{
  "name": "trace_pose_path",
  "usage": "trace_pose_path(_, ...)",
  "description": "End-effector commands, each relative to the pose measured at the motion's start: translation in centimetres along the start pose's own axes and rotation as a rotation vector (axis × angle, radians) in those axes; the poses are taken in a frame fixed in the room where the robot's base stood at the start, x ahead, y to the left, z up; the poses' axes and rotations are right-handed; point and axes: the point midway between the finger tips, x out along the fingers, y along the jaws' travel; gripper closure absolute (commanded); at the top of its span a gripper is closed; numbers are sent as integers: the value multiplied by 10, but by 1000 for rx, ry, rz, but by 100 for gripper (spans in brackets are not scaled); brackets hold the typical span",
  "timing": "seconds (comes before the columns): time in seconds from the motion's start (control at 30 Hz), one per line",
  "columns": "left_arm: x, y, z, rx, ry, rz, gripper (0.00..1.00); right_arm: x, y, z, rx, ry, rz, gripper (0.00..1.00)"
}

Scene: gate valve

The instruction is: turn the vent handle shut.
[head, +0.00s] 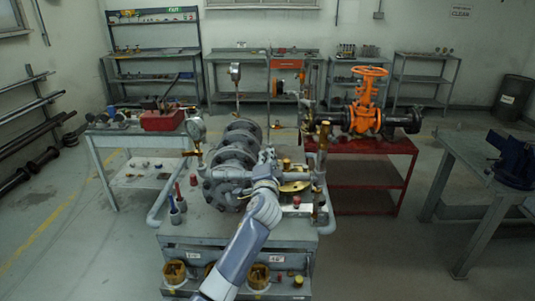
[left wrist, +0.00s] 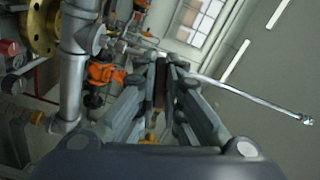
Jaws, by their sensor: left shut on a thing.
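My left gripper (head: 266,158) reaches in from the bottom of the head view to the middle of the grey pipe rig (head: 232,160). In the left wrist view its fingers (left wrist: 164,68) are closed on a narrow dark brownish piece (left wrist: 160,84), which I take to be the vent handle. The fingers and hand hide most of this handle, so its angle cannot be told. In the head view the handle is covered by the gripper. My right gripper is not in view.
A brass upright fitting (head: 323,138) stands right of the gripper. An orange gate valve (head: 366,108) sits on a red bench (head: 372,146) behind. A grey workbench (head: 462,160) is at right, with open floor between.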

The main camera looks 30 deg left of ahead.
Motion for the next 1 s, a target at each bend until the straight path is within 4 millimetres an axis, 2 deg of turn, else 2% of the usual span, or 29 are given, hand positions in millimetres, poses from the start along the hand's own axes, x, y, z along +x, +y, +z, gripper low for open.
trace_pose_path(0.1,0,-2,0,92,-1,2,100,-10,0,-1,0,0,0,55)
trace_pose_path(0.43,0,0,0,268,0,1,100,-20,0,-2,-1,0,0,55)
trace_pose_path(1.0,0,1,0,324,0,1,100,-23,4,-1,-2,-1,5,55)
